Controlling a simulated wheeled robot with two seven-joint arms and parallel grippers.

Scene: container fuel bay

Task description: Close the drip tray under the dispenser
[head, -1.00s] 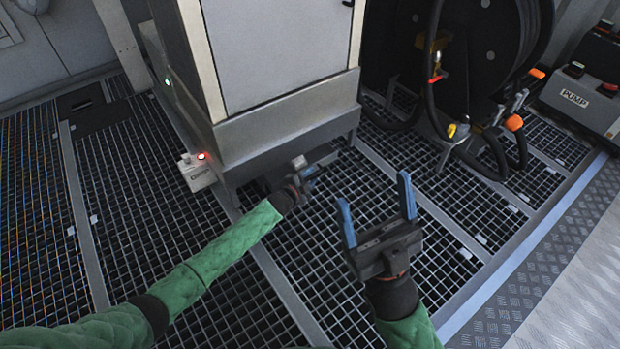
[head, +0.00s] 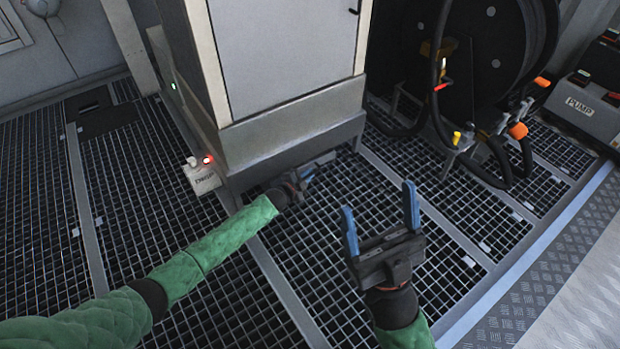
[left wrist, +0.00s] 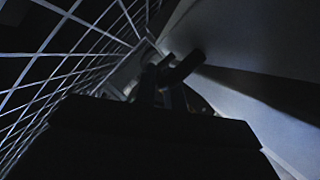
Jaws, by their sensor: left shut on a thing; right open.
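The dispenser (head: 285,60) is a tall grey cabinet on the grating. The drip tray (head: 322,160) shows only as a short grey edge low at the dispenser's foot; the rest is hidden under the cabinet and behind my gripper. My left gripper (head: 305,178) is low at this edge and shut on it, though the contact is small and partly covered. The left wrist view is very dark, with the gripper's fingers (left wrist: 180,70) between grating and a pale wall. My right gripper (head: 381,222) is open and empty, its blue fingers apart above the grating, right of the left gripper.
A small white box with a red light (head: 202,178) stands at the dispenser's left foot. A hose reel (head: 490,60) with hoses is at the right, and a box marked PUMP (head: 580,105) is further right. The grating (head: 140,200) in front is mostly clear.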

